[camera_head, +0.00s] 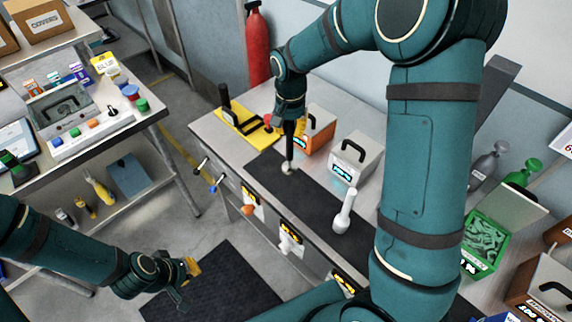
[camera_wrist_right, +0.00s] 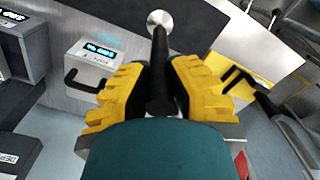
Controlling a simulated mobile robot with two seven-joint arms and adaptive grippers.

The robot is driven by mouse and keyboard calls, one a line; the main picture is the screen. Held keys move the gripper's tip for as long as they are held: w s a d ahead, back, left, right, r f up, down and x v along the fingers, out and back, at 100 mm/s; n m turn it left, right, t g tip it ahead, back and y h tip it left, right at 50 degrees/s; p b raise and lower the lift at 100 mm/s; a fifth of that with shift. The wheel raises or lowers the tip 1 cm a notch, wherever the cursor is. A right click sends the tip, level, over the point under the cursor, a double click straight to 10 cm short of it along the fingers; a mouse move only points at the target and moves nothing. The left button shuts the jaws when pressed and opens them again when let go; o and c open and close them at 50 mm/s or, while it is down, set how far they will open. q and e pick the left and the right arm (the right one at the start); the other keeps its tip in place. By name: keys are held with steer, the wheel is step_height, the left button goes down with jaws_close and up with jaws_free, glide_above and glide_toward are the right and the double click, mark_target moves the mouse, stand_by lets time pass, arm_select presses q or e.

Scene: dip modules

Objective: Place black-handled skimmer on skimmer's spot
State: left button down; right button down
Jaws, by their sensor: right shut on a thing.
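My right gripper (camera_head: 290,112) is shut on the black-handled skimmer (camera_head: 289,150) and holds it handle up over the dark mat (camera_head: 315,200) on the bench. In the right wrist view the yellow fingers (camera_wrist_right: 160,85) close on both sides of the black handle (camera_wrist_right: 161,60), with the skimmer's round metal disc (camera_wrist_right: 158,18) at the far end. Whether the disc touches the mat is unclear. My left gripper (camera_head: 178,280) is at the lower left, away from the bench; its jaw opening is unclear. I cannot tell which place is the skimmer's spot.
A yellow mat (camera_head: 237,125) with black items lies at the bench's far left corner. An orange box (camera_head: 320,140) and a white box (camera_head: 357,160), both with displays, stand behind the skimmer. A white-handled tool (camera_head: 345,210) stands nearer. Coloured hooks line the bench front.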

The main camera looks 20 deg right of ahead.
mark_target(291, 141)
steer(key=f, duration=0.4)
steer(key=shift+s+f, duration=0.1)
steer(key=shift+s, duration=0.2)
steer(key=shift+w+f, duration=0.1)
steer(key=shift+f, duration=0.15)
step_height(291, 141, down, 4)
steer(key=shift+r, duration=0.25)
steer(key=shift+f, duration=0.1)
arm_select(q)
steer(key=shift+s+r, duration=0.1)
steer(key=shift+s, duration=0.1)
arm_select(e)
steer(key=shift+f, duration=0.1)
steer(key=c, duration=1)
jaws_free()
